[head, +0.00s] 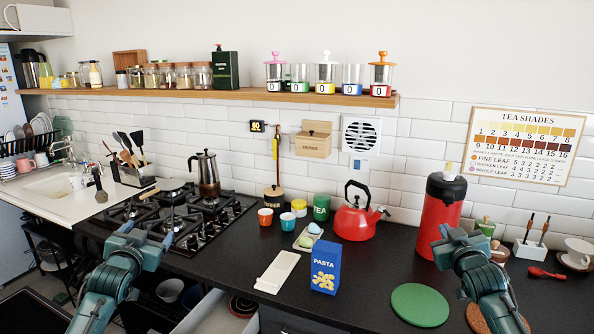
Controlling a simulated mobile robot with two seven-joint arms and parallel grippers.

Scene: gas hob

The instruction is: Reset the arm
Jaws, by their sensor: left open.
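My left gripper (147,234) is over the front edge of the counter, in front of the gas hob (190,222). It is open, with nothing seen between its fingers. My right gripper (461,233) is above the right part of the counter, in front of the lower part of the red dispenser (438,205) in the picture. I see no object in it, but how far its jaws are apart is unclear. Both forearms rise from the bottom edge of the picture.
A red kettle (354,219), a blue pasta box (326,267), a white slab (277,272) and a green round mat (420,304) are on the counter. A drawer (215,314) is open below.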

